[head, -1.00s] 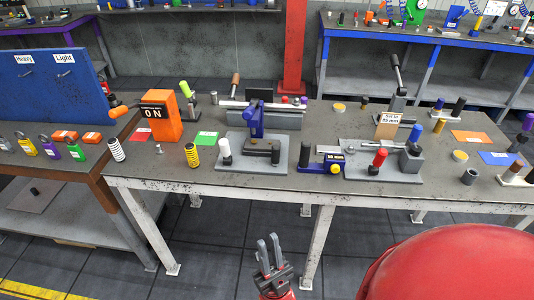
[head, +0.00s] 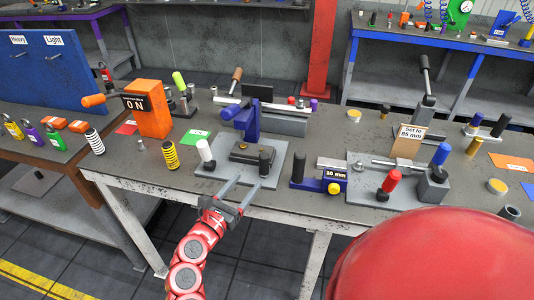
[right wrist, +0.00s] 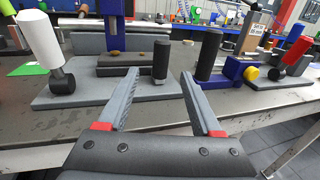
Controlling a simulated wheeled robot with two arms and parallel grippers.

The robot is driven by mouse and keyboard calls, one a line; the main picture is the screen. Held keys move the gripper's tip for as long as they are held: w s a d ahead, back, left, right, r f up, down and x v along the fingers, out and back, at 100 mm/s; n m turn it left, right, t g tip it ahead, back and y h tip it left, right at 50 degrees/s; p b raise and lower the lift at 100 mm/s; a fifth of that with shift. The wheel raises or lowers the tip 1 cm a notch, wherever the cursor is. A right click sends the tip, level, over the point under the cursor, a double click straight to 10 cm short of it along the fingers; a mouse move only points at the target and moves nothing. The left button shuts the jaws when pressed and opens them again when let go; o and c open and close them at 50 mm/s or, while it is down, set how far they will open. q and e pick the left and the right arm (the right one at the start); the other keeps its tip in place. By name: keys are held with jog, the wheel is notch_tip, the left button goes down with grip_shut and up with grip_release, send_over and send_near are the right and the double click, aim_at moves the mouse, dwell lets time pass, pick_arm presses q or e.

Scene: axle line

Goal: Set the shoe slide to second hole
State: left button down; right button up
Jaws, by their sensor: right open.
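No part is labelled as the shoe slide. A grey fixture plate (head: 210,172) carries a blue upright bracket (head: 243,118), a dark block (head: 246,154) with small brass spots, a white-handled lever (head: 205,150) and an upright black peg (head: 265,161). I cannot tell which part is the slide, and no holes can be made out. My right gripper (head: 245,182) is open and empty at the plate's front edge. In the right wrist view the black peg (right wrist: 161,58) shows between the fingertips, beyond them and untouched. My left gripper is not in view.
Right of the plate stands a blue "10 mm" block (head: 318,180) with a black handle (head: 298,166). Beyond it is a fixture with a red handle (head: 391,181) and a "Set to 85 mm" sign (head: 409,143). A yellow spring (head: 171,155) and orange "ON" box (head: 149,110) stand left.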

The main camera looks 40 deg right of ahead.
aim_at(267, 157)
jog(key=p+x, duration=0.3)
jog(key=x, duration=0.9)
jog(key=shift+d+r, duration=0.1)
jog(key=shift+d, duration=0.3)
jog(key=shift+w+d, duration=0.3)
jog(key=shift+d, duration=0.2)
grip_shut()
